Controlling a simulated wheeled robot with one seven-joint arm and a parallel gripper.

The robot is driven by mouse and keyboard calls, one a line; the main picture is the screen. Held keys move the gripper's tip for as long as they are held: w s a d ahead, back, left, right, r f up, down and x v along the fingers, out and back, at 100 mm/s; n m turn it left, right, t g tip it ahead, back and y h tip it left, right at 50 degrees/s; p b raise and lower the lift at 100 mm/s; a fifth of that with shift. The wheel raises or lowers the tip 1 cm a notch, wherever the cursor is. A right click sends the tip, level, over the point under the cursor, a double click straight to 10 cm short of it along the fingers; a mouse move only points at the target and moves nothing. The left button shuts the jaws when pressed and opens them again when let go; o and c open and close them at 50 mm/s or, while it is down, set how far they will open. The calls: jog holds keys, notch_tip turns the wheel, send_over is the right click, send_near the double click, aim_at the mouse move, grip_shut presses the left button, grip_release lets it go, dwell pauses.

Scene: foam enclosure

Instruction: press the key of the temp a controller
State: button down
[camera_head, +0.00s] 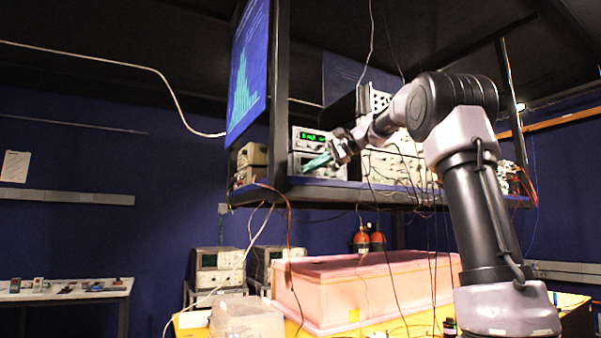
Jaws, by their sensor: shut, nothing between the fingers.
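A controller box (308,138) with a lit green display stands on the raised shelf, just right of the dark post. A second box (297,160) sits directly under it. I cannot read any label, and no single key can be made out at this size. My gripper (306,169) is shut and empty, with its teal fingers pointing left and down. The fingertips show in front of the lower box, below the green display. Whether they touch it cannot be told. My arm comes in from the right and hides part of the equipment behind it.
The shelf (330,190) carries more instruments behind my arm, with loose cables hanging in front. A dark post (279,90) and a blue screen (248,70) stand left of the controller. Below lies a large pink foam block (375,290) on a yellow table.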

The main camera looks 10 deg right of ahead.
dwell(0.7)
jog(key=shift+w+a, duration=0.2)
jog(key=shift+w, duration=0.25)
jog(key=shift+w, duration=0.3)
dwell(0.5)
jog(key=shift+s, duration=0.15)
jog(key=shift+s+d, duration=0.15)
jog(key=shift+s, duration=0.4)
jog(key=s, duration=0.1)
jog(key=s+d, duration=0.1)
jog(key=s, duration=0.2)
jog(key=shift+s+d, duration=0.3)
jog(key=shift+s, duration=0.1)
dwell(0.8)
